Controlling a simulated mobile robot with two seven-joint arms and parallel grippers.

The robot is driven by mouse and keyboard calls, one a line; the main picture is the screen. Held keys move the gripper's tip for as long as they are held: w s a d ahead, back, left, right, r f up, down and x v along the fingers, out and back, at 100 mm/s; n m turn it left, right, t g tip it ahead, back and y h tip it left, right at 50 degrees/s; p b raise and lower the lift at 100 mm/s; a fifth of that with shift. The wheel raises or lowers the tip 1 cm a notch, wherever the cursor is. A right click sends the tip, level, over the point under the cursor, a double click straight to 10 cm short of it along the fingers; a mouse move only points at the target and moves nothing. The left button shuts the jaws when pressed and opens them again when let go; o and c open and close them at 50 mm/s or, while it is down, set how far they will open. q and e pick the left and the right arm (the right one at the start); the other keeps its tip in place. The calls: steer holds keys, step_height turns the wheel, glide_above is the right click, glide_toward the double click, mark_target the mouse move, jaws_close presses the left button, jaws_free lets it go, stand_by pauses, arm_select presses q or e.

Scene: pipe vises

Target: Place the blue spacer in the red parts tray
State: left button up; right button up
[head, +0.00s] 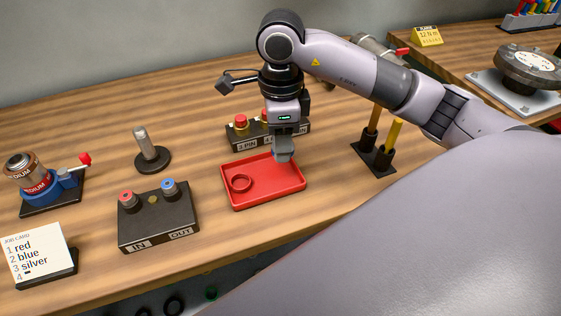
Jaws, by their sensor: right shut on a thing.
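The red parts tray (262,203) lies on the wooden bench in the middle of the head view. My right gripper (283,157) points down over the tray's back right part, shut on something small. Only a hint of blue shows at the fingertips, consistent with the blue spacer; the fingers hide most of it. I cannot tell whether it touches the tray floor. My left gripper is not in view.
A block with red knobs (241,124) stands just behind the tray. The IN/OUT box (157,222) is to its left and a stand with yellow-tipped posts (374,158) to its right. A job card (38,254) stands at front left.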

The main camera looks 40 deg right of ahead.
mark_target(281, 173)
step_height(281, 173, down, 6)
steer(key=shift+f, duration=0.1)
stand_by(0.4)
steer(key=shift+f, duration=0.2)
steer(key=o, duration=1)
steer(key=shift+r, duration=0.1)
steer(key=shift+o, duration=0.2)
steer(key=shift+r, duration=0.1)
steer(key=shift+r, duration=0.25)
step_height(281, 173, up, 12)
steer(key=shift+f, duration=0.15)
